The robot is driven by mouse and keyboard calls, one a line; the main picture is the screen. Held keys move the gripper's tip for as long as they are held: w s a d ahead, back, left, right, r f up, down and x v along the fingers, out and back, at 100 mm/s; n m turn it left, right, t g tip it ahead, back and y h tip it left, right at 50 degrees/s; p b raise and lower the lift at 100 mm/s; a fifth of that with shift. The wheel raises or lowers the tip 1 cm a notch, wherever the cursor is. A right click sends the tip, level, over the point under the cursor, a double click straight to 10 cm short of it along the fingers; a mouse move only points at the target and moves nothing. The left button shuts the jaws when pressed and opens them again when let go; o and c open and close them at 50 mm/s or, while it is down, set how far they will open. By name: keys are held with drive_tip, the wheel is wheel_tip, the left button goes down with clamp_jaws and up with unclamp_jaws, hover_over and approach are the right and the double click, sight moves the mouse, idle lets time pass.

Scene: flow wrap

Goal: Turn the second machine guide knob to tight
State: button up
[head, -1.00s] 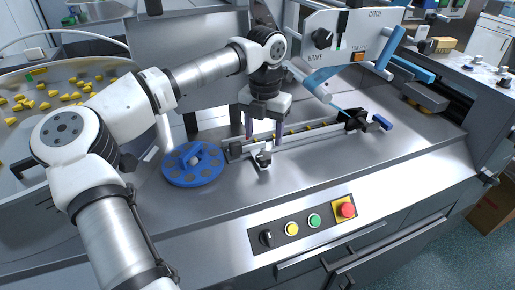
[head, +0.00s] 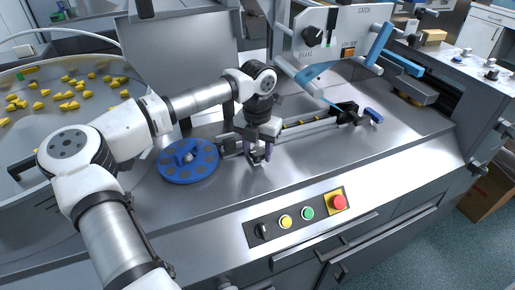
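My gripper (head: 256,153) points down over the steel deck, its two purple fingers spread apart. A small dark guide knob (head: 257,158) on a bright metal bracket sits between and just below the fingertips. The fingers stand on either side of it, and I cannot see contact. The gripper hides much of the knob, so its setting cannot be read. The guide rail (head: 312,124) runs from here up to the right, with some yellow pieces along it. A black clamp part (head: 346,108) with a blue end piece (head: 373,115) stands at its far end.
A blue disc (head: 188,160) with holes lies left of the gripper. A button panel (head: 296,217) is on the front face. A white panel (head: 333,38) with a black dial and blue arms stands behind. The deck's front right is clear.

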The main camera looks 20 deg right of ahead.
drive_tip(key=c, duration=0.6)
drive_tip(key=shift+o, duration=0.2)
drive_tip(key=shift+m+b, duration=0.4)
drive_tip(key=shift+f+m+b, duration=0.15)
drive_tip(key=shift+m+b, duration=0.6)
drive_tip(key=shift+m, duration=0.25)
drive_tip(key=m+b, duration=0.2)
drive_tip(key=m, duration=0.2)
drive_tip(key=shift+m, duration=0.3)
drive_tip(key=m+b, duration=0.1)
drive_tip(key=m, duration=0.9)
drive_tip(key=shift+r+b, duration=0.2)
drive_tip(key=shift+b, duration=0.1)
